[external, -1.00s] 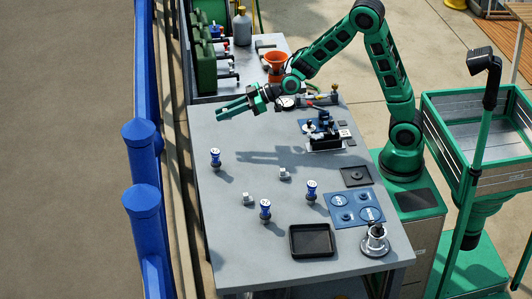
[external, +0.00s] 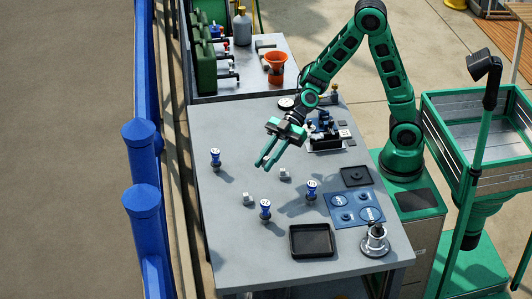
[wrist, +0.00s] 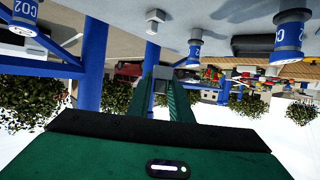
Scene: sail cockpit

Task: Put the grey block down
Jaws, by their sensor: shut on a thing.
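My gripper (external: 265,163) is above the middle of the grey table (external: 232,238), its fingers pointing toward the front left. In the wrist view its green fingers are shut on a small grey block (wrist: 161,72) near their tips. That held block is too small to make out in the external view. Two other small grey blocks stand on the table: one (external: 285,174) just right of and below the fingertips in the picture, one (external: 248,198) further toward the front. In the wrist view, a grey block (wrist: 153,21) shows on the table, apart from the fingers.
Blue CO2 bottles stand at left (external: 215,158), front (external: 265,210) and right (external: 312,190). A black tray (external: 293,254), a blue mat (external: 343,199) and a metal fitting (external: 375,243) lie at front right. Bare table lies at the front left.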

